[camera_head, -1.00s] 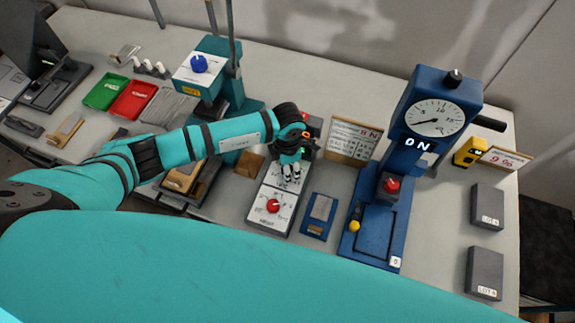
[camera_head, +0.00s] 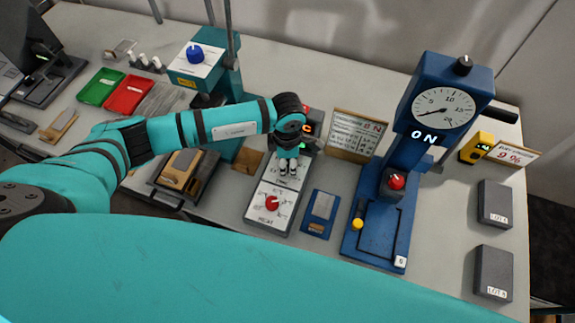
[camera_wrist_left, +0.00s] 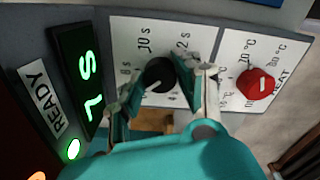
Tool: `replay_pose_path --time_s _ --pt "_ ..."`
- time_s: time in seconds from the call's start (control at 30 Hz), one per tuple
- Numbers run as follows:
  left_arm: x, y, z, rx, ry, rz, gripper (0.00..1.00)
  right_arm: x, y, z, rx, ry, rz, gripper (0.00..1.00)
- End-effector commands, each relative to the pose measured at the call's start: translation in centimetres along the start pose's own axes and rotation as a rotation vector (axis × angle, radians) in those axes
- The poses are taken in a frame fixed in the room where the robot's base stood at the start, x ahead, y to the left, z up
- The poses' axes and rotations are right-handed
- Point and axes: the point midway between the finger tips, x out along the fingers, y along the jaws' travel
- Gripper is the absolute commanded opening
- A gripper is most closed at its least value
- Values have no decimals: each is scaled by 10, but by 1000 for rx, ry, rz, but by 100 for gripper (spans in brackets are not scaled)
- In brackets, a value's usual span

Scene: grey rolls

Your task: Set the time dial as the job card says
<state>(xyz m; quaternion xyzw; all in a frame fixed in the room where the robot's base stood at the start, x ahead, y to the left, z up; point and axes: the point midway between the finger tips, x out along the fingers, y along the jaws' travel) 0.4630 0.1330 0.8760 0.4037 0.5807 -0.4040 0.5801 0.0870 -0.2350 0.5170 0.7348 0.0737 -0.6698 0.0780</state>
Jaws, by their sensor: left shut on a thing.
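The time dial is a black knob (camera_wrist_left: 160,74) on a white plate in the left wrist view, with marks around it such as "8 s", "10 s" and one that looks like "12 s". My left gripper (camera_wrist_left: 166,82) is shut on this knob, a finger on either side; the knob's pointer is hard to make out. In the head view the left gripper (camera_head: 288,166) hides the dial on the grey sealer box (camera_head: 255,214). The job card (camera_head: 357,135) stands behind and to the right; its writing is too small to read. My right gripper is not in view.
A red heat knob (camera_head: 272,203) sits on the same box near my gripper. A green-lit display (camera_wrist_left: 84,80) lies beside the dial plate. A blue press (camera_head: 385,200) with a round gauge stands at the right, a small blue plate (camera_head: 320,214) between.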

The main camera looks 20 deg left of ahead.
Motion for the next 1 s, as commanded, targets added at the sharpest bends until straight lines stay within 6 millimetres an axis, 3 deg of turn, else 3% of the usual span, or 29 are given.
replay_pose_path --time_s 0.03,0.5,0.8,1.0 --pt "6 2 0 46 0 5 2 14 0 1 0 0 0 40" --pt "6 1 0 477 1 5 2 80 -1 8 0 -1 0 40" --pt "4 1 0 665 1 3 2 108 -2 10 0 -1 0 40" --pt "2 0 0 730 1 2 2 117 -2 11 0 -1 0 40"
